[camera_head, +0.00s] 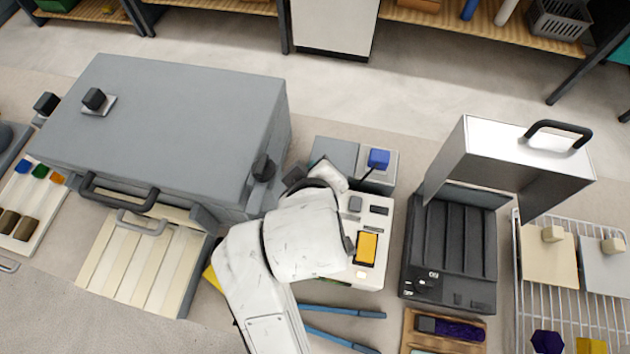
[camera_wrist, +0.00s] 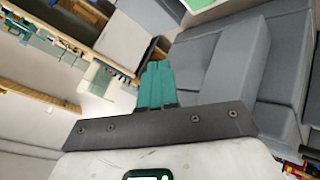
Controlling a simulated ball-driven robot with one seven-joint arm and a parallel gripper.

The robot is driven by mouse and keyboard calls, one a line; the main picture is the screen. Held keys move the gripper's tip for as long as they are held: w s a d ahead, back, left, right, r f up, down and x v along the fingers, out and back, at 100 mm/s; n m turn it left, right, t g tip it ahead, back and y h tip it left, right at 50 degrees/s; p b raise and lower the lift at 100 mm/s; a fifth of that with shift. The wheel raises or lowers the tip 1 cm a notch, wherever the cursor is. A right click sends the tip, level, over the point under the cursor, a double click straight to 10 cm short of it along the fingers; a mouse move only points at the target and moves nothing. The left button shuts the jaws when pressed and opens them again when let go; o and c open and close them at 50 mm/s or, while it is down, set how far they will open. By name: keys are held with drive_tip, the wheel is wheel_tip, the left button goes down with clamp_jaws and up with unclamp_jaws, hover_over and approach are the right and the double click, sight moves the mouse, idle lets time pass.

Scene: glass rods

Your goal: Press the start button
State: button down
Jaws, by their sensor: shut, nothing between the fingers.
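A white control unit (camera_head: 379,222) stands on the bench in the middle. I cannot tell which part is the start button. My white arm covers the unit's left side. In the wrist view the teal fingers of my gripper (camera_wrist: 155,82) are together and empty, with grey box shapes (camera_wrist: 220,62) beyond them. In the head view the fingertips are hidden behind my arm, so contact cannot be told.
A large grey box (camera_head: 180,120) with black handles fills the left. A blue-topped lever (camera_head: 378,159) stands behind the unit. A black ribbed device (camera_head: 452,240) with a raised metal lid (camera_head: 512,160) is at right, beside a wire rack (camera_head: 565,310). Blue-handled tools (camera_head: 343,313) lie in front.

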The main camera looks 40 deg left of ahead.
wheel_tip(320, 180, down, 7)
drive_tip(key=b, duration=0.5)
drive_tip(key=shift+b, duration=0.4)
drive_tip(key=shift+f, duration=0.4)
drive_tip(key=shift+f, duration=0.1)
idle(1.1)
drive_tip(key=shift+f, duration=0.3)
drive_tip(key=shift+f+b, duration=0.4)
drive_tip(key=shift+f, duration=0.1)
idle(0.7)
drive_tip(key=shift+r, duration=0.1)
drive_tip(key=shift+r+p, duration=0.85)
drive_tip(key=shift+p, duration=0.25)
drive_tip(key=shift+r+p, duration=2.4)
drive_tip(key=shift+r, duration=0.1)
